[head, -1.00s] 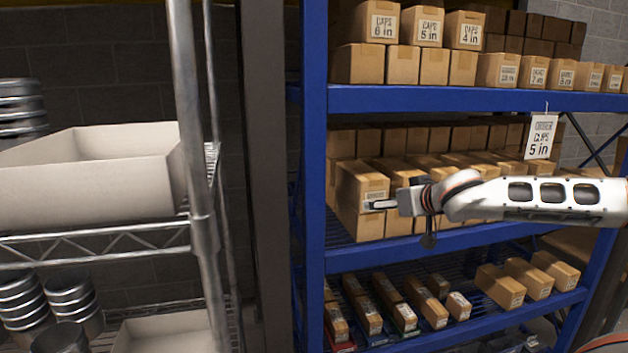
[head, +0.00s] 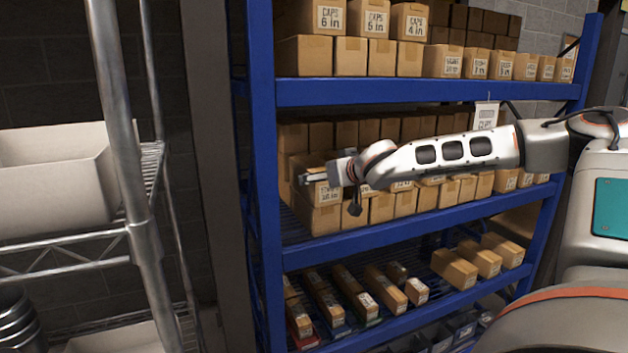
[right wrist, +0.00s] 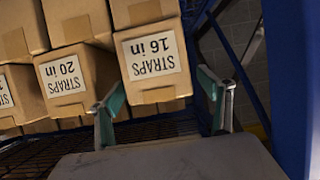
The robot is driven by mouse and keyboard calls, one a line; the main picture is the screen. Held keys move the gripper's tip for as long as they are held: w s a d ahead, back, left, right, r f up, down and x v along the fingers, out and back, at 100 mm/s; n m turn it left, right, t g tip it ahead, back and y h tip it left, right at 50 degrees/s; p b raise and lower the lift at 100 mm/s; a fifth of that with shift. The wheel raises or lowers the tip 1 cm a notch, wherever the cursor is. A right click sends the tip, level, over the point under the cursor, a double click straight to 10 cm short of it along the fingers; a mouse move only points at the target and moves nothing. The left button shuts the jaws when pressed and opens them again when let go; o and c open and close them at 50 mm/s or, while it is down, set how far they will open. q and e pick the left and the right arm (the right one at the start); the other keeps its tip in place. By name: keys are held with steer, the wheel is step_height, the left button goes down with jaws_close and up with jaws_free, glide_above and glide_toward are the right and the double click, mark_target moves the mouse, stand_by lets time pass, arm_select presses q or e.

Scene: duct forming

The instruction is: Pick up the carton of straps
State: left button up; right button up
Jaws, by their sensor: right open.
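The carton of straps (right wrist: 152,55) is a brown box with a white label "STRAPS 16 in", upside down in the right wrist view. In the head view, a carton (head: 328,194) behind my right gripper sits at the left end of the middle shelf, on the upper layer; its label is partly hidden. My right gripper (head: 312,177) is in front of it. In the right wrist view the gripper (right wrist: 163,102) is open and empty, its fingers apart with the carton's front ahead between them. I cannot tell whether they touch it. My left gripper is not in view.
A "STRAPS 20 in" carton (right wrist: 65,82) sits beside the 16 in one. The blue rack's post (head: 262,180) stands close to the left of the cartons. Caps cartons (head: 328,18) fill the shelf above. A wire rack (head: 125,120) holds a grey bin (head: 60,195).

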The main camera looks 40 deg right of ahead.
steer(key=shift+x, duration=1.35)
steer(key=shift+c, duration=0.3)
steer(key=c, duration=1.3)
steer(key=shift+c, duration=0.7)
steer(key=shift+r, duration=0.15)
